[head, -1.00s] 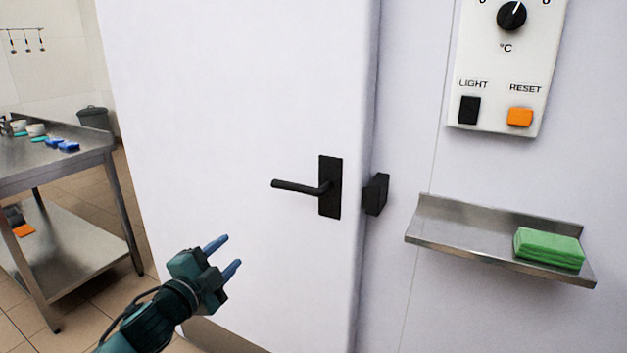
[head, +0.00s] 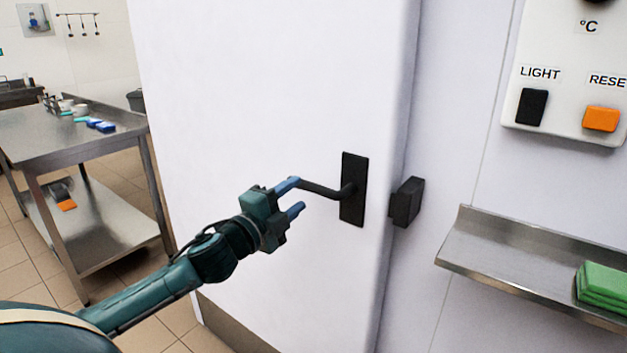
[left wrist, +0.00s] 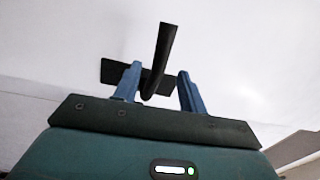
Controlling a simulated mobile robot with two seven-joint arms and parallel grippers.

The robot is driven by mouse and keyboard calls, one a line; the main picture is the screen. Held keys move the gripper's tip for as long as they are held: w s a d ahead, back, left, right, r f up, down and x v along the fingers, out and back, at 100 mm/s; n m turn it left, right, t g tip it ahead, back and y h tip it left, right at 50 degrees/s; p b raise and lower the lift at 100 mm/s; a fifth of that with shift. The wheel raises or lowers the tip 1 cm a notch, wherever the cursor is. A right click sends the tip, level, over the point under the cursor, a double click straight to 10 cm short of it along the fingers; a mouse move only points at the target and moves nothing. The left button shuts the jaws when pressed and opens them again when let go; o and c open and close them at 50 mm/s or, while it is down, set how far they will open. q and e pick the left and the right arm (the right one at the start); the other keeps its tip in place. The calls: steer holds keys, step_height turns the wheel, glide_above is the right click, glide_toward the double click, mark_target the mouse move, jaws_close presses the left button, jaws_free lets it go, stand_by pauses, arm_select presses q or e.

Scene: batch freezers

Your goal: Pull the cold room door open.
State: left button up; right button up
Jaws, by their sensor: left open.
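The white cold room door (head: 250,110) fills the middle of the head view. Its black lever handle (head: 322,190) points left from a black plate near the door's right edge. My left gripper (head: 296,196) is open at the free end of the lever; the upper finger overlaps the lever's tip in the head view. In the left wrist view the handle (left wrist: 160,55) runs between the two spread fingers of my gripper (left wrist: 158,85), and neither finger is clamped on it. My right gripper is not in view.
A black latch block (head: 406,202) sits on the frame right of the door. A steel shelf (head: 500,250) with green pads (head: 603,287) and a control panel (head: 560,80) are on the right wall. A steel table (head: 75,140) stands at left.

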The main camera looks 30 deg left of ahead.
mark_target(305, 189)
arm_select(q)
steer(key=w+p, duration=0.1)
steer(key=w, duration=0.6)
steer(key=shift+d+r, duration=0.25)
steer(key=shift+r, duration=0.05)
jaws_close()
stand_by(0.4)
